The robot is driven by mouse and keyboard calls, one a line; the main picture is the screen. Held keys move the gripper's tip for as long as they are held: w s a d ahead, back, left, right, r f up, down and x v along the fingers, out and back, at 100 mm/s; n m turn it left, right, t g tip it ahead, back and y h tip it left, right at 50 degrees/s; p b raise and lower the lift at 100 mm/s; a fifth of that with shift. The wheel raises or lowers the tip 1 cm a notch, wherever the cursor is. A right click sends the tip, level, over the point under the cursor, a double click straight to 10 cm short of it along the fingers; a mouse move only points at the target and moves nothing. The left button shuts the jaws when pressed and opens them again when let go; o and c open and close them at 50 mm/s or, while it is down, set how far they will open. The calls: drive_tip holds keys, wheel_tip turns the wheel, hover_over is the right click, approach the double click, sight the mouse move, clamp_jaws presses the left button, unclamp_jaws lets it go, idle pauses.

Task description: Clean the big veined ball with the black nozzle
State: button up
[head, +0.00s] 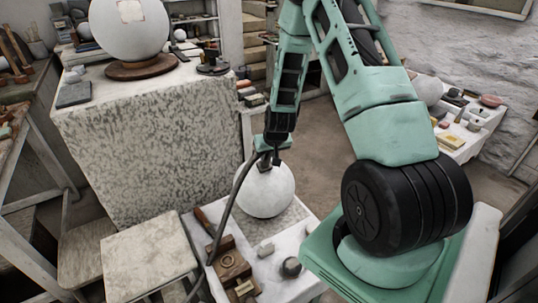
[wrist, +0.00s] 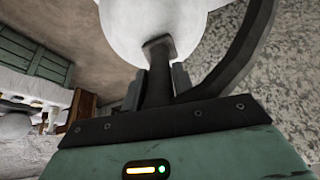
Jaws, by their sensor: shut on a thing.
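A large pale ball (head: 264,193) stands on the low white table, in front of the big stone block. Veins on it are too faint to tell. It also fills the top of the wrist view (wrist: 155,18). My gripper (head: 265,155) is just above the ball and shut on the black nozzle (wrist: 157,75), whose flared head points at the ball. The nozzle head appears to be at or very close to the ball's surface; I cannot tell whether they touch. A dark hose (head: 224,218) runs from the nozzle down to the left.
A bigger white ball (head: 128,30) with a pale patch rests on a round brown base (head: 141,68) on the stone block (head: 150,150). On the low table (head: 284,238) are a wooden tool (head: 231,262) and a dark knob (head: 291,267). A stool (head: 148,250) stands left.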

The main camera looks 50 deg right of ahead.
drive_tip(key=shift+w+d+r, duration=0.15)
drive_tip(key=shift+w, duration=0.5)
drive_tip(key=shift+w+d+r, duration=0.15)
drive_tip(key=shift+w, duration=0.5)
clamp_jaws()
drive_tip(key=shift+s+a+f+b, duration=0.15)
drive_tip(key=shift+s+a+b, duration=0.1)
drive_tip(key=shift+s, duration=0.5)
drive_tip(key=shift+s+a+f+b, duration=0.1)
drive_tip(key=shift+s+b, duration=0.1)
drive_tip(key=shift+s, duration=0.55)
drive_tip(key=shift+f, duration=0.25)
drive_tip(key=shift+w+r, duration=0.1)
drive_tip(key=shift+w, duration=0.05)
drive_tip(key=shift+w+d+r, duration=0.15)
drive_tip(key=shift+w+d, duration=0.05)
drive_tip(key=shift+w, duration=0.5)
drive_tip(key=shift+w+d+r, duration=0.1)
drive_tip(key=shift+w+d, duration=0.05)
drive_tip(key=shift+w, duration=0.5)
